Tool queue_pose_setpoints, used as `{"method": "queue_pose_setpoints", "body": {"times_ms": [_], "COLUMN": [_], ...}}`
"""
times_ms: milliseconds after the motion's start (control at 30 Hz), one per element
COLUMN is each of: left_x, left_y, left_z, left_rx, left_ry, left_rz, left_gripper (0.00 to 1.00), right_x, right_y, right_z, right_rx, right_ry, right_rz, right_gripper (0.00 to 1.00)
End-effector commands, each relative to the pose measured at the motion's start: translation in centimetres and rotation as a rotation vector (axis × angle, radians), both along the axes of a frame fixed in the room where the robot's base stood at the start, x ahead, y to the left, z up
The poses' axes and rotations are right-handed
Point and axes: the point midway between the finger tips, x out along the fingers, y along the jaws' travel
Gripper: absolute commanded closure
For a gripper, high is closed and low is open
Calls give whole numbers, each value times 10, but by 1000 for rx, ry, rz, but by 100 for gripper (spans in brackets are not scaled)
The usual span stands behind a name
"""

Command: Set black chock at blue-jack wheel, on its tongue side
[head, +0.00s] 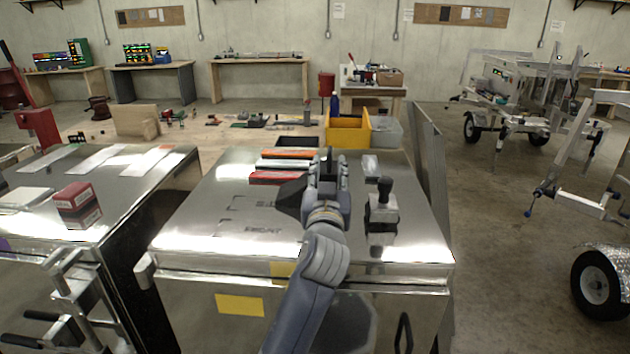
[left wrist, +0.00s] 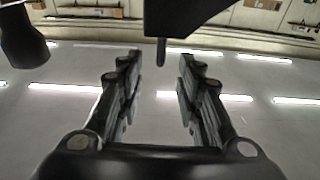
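My left gripper (head: 333,168) reaches out over the middle of a shiny metal cabinet top (head: 215,215). In the left wrist view its two fingers (left wrist: 157,75) stand apart with nothing between them. A dark shape beside the gripper in the head view may be part of it; I cannot pick out the black chock for certain. A trailer with blue jack parts (head: 542,189) stands at the right. Its black tyre with a pale hub (head: 597,284) is at the right edge, under a bright metal fender. My right gripper is not in view.
A black-knobbed device (head: 383,212) stands just right of the gripper. Red, white and orange bars (head: 287,154) lie behind it to the left. A yellow bin (head: 348,133) is farther back. A red box (head: 77,204) sits on the left cabinet. Floor between cabinet and trailers is clear.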

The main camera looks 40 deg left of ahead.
Motion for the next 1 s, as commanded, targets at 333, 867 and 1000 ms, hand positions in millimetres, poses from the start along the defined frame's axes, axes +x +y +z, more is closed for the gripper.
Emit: {"method": "queue_pose_setpoints", "body": {"times_ms": [333, 867, 1000], "left_x": [31, 74, 74], "left_y": [19, 46, 46], "left_z": [7, 13, 13], "left_rx": [0, -1, 0], "left_ry": [1, 1, 1], "left_rz": [0, 0, -1], "left_gripper": [67, 67, 67], "right_x": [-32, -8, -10], "right_y": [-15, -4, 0], "right_z": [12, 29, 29], "right_rx": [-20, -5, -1], "right_ry": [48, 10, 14], "right_rz": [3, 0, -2], "right_gripper": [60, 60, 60]}}
